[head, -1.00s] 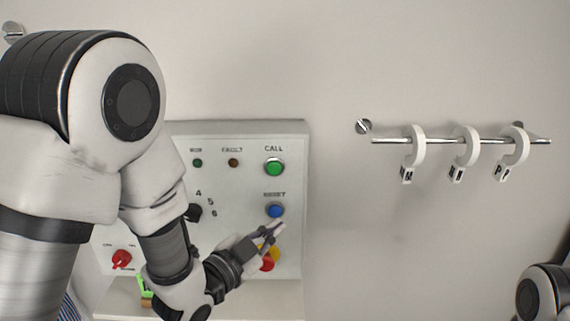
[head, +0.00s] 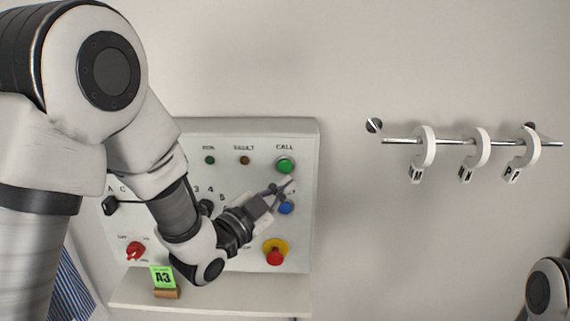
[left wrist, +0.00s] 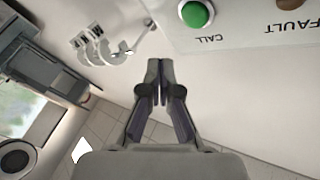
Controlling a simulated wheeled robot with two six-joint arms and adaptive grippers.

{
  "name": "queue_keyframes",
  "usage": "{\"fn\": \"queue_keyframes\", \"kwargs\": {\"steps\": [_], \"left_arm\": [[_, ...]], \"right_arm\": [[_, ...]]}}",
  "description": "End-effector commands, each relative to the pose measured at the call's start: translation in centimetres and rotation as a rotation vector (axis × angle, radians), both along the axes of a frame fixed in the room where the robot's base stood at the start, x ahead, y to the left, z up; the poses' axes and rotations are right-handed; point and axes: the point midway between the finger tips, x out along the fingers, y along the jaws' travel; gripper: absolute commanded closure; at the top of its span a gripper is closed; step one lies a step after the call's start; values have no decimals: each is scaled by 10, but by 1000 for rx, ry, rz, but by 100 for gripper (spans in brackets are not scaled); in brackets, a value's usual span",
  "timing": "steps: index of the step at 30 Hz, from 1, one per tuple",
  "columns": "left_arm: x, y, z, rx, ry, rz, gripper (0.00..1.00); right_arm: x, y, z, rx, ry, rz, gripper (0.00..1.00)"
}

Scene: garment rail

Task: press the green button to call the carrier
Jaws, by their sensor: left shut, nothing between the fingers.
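The green CALL button (head: 285,166) is at the upper right of the white control panel (head: 308,215). It also shows at the top of the left wrist view (left wrist: 196,13), beside the printed word CALL. My left gripper (head: 286,186) is shut and empty in front of the panel. In the head view its tips are just below the green button and partly cover the label above the blue button (head: 286,208). In the left wrist view the closed fingertips (left wrist: 160,64) lie below the button, apart from it in the picture.
A red mushroom button (head: 275,257) on yellow, a red knob (head: 135,251) and small lamps are on the panel. A green A3 card (head: 163,277) stands on the shelf (head: 215,300) below. A rail (head: 455,142) with three white hooks is on the right wall.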

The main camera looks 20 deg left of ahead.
Motion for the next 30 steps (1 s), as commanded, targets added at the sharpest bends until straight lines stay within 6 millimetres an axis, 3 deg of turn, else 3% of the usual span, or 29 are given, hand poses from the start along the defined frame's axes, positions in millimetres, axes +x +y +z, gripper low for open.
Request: {"fn": "queue_keyframes", "kwargs": {"steps": [4, 12, 30], "left_arm": [[22, 7, 2, -1, 1, 1, 100], [46, 13, 0, 0, 0, 0, 100], [48, 14, 0, 0, 0, 0, 100]], "right_arm": [[0, 0, 10, 0, 0, 0, 60], [0, 0, 7, 0, 0, 0, 60], [0, 0, 7, 0, 0, 0, 60]]}}
